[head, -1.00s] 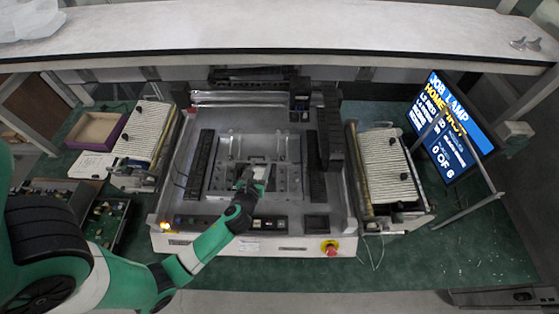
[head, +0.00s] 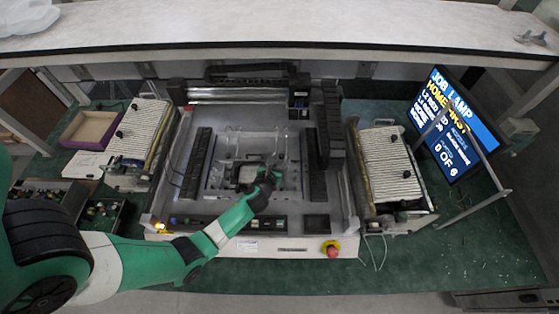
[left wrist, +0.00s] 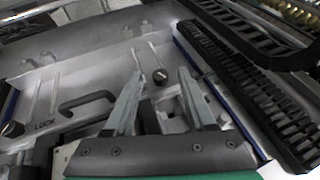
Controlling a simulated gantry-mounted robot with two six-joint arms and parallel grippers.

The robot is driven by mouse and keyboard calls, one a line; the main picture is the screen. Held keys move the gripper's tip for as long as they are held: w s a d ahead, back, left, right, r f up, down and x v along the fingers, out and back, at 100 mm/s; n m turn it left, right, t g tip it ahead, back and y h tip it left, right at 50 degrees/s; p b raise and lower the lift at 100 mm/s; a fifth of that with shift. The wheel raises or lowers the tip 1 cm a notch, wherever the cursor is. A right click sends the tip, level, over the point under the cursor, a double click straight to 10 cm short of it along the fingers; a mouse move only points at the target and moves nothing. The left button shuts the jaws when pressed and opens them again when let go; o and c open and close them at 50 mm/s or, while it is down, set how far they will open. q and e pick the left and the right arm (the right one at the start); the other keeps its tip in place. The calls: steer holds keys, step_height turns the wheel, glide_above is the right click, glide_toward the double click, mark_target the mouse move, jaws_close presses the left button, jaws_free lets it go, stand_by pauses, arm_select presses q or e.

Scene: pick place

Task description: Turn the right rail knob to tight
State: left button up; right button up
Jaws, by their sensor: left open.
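A small black knob (left wrist: 160,76) with a pale mark on its top sits on the grey plate in the left wrist view. My left gripper (head: 269,174) is over the right part of the fixture in the middle of the machine. In the left wrist view its two grey fingers (left wrist: 160,72) are spread apart, with the knob showing between their tips. I cannot tell how far above the knob they are. Another black knob (left wrist: 12,130) is at the left edge, beside the word LOCK. My right gripper is not in view.
A black handle (left wrist: 86,102) stands left of the fingers, and a black slotted rail (left wrist: 262,95) runs along the right. The machine has a red stop button (head: 333,250) at its front. A monitor (head: 452,125) stands at the right.

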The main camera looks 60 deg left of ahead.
arm_select(q)
steer(key=shift+w+a, duration=0.15)
jaws_close()
stand_by(0.4)
